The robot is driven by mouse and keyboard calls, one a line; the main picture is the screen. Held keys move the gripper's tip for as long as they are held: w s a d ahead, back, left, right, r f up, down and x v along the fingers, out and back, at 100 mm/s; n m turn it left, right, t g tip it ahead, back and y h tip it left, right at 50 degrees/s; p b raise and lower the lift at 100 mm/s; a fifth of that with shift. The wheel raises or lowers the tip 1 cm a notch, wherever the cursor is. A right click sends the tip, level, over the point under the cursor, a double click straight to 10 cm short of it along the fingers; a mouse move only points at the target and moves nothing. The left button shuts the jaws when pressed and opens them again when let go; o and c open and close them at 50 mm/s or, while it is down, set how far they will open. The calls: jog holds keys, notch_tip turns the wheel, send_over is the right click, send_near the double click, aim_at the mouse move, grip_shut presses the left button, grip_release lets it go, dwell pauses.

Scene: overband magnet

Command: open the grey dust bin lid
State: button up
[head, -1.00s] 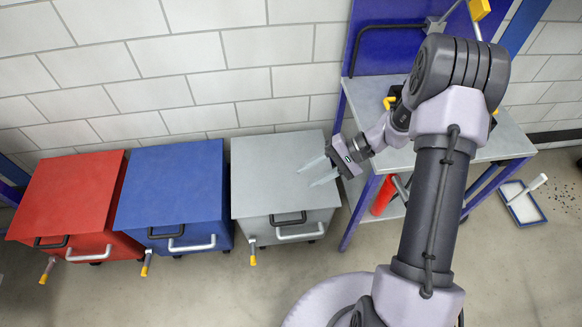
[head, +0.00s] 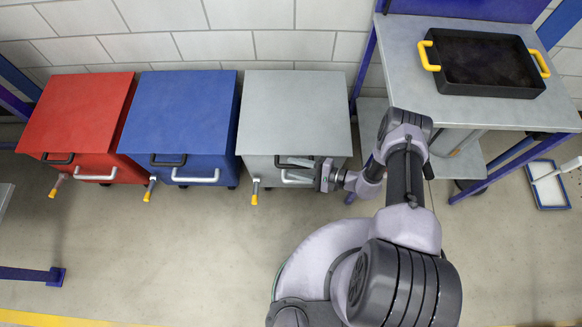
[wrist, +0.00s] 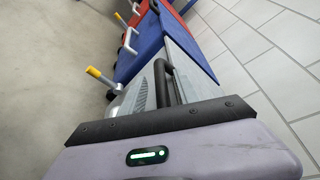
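The grey dust bin (head: 262,165) stands at the right end of the row of bins. Its flat grey lid (head: 295,105) is shut. A black handle (head: 282,161) sits at the lid's front edge, with a silver handle (head: 287,179) below it on the bin's front. My gripper (head: 304,170) is at the right part of these handles, its fingers pointing left and apart. Whether the fingers touch the handle is unclear. The gripper body hides part of the bin.
The blue bin (head: 180,110) and red bin (head: 78,110) stand closed to the left. A workbench (head: 425,95) with a black yellow-handled tray (head: 487,85) is at the right. A yellow-tipped pedal (head: 254,192) sticks out from the grey bin. Floor in front is clear.

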jog(key=shift+x, duration=1)
grip_shut()
dwell(0.7)
